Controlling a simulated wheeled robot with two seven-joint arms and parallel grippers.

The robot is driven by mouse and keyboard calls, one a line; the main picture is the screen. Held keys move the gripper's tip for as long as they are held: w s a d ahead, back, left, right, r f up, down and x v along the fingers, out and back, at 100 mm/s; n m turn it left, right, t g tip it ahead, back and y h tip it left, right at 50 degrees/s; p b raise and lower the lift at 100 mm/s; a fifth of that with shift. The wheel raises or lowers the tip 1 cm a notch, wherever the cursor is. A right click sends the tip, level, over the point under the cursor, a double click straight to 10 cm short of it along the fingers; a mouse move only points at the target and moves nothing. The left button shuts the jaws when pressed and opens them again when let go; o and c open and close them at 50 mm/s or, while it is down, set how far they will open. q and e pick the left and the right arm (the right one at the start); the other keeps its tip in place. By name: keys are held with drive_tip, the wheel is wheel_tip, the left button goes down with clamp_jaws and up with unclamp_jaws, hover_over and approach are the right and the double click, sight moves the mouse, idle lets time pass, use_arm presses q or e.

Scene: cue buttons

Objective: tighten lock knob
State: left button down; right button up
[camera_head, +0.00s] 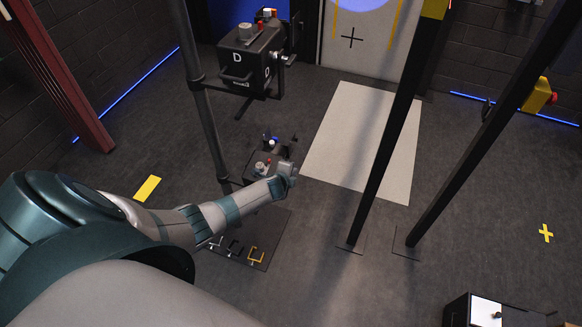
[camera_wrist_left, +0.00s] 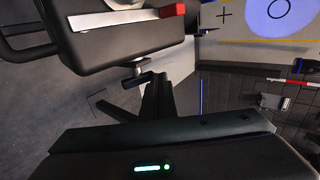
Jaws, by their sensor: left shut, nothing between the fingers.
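A black box marked D (camera_head: 236,62) is held on a dark pole, with a handle on its front, red and grey parts on top, and a small grey knob-like part (camera_head: 287,58) at its right side. I cannot tell for certain which is the lock knob. My left gripper (camera_head: 288,169) is shut and empty, beside a lower, smaller black box (camera_head: 257,167). My right gripper is out of view.
The dark pole (camera_head: 206,120) stands left of the gripper. Two black posts (camera_head: 378,165) stand to the right. A pale mat (camera_head: 350,140) lies on the floor behind, and a dark mat with hook shapes (camera_head: 270,232) lies below the arm. A dark case (camera_head: 485,315) stands front right.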

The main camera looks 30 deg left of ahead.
use_arm(q)
drive_tip(key=shift+w+a+f+b, duration=0.15)
drive_tip(key=shift+w+b, duration=0.2)
drive_tip(key=shift+w, duration=0.25)
drive_tip(key=shift+w, duration=0.1)
idle(1.3)
drive_tip(key=shift+r+p, duration=0.8)
drive_tip(key=shift+r, duration=0.05)
drive_tip(key=shift+r+p, duration=0.7)
drive_tip(key=s+r+p, duration=0.2)
drive_tip(key=s+r, duration=0.2)
drive_tip(key=r, duration=0.8)
drive_tip(key=shift+d+p, duration=0.35)
drive_tip(key=shift+d, duration=0.1)
